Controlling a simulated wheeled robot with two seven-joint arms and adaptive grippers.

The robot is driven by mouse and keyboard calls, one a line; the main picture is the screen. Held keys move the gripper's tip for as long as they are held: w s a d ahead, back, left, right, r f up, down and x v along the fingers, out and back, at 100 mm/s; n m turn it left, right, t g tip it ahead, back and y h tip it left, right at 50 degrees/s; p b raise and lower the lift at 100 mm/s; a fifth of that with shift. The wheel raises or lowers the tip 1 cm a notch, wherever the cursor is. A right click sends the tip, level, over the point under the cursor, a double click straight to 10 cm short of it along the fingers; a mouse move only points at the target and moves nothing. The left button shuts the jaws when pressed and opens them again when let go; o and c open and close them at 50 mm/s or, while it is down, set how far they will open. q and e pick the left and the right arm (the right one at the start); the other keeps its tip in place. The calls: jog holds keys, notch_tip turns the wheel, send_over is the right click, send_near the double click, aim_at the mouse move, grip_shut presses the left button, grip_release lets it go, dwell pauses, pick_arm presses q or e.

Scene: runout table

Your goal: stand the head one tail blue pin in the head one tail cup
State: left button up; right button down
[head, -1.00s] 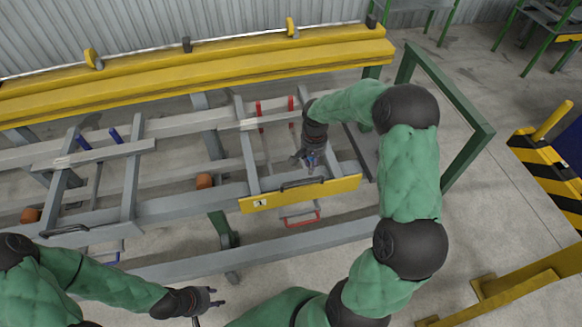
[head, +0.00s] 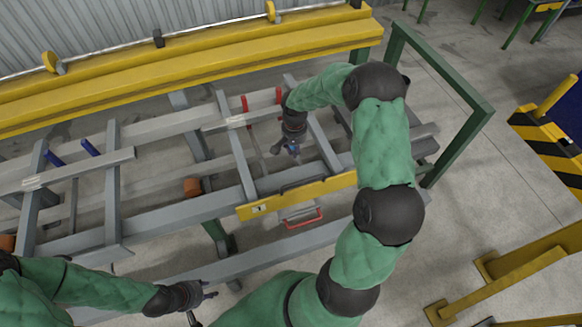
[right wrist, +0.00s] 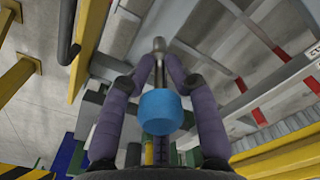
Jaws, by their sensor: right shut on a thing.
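My right gripper (head: 288,147) is shut on the blue pin, over the open bay of the frame behind the yellow plate marked 1 (head: 258,209). In the right wrist view the pin shows as a wide blue end (right wrist: 160,111) with a thin grey shaft between my two purple fingers (right wrist: 158,70). In the head view only a small blue spot (head: 293,149) of it shows. My left gripper (head: 207,291) is open and empty in front of the frame at the lower left. I cannot make out the head one tail cup in either view.
A black handle sits behind the yellow plate, a red-edged step (head: 302,218) in front. A long yellow beam (head: 190,68) runs along the back. Orange block (head: 192,186) lies below the rails.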

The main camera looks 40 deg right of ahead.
notch_tip(320, 180, down, 9)
jog(key=b, duration=0.3)
jog(key=shift+r, duration=0.1)
jog(key=shift+f+b, duration=0.45)
jog(key=shift+f, duration=0.2)
jog(key=c, duration=0.9)
grip_release()
jog(key=shift+s, duration=0.1)
jog(key=shift+c, duration=0.2)
jog(key=shift+r, duration=0.1)
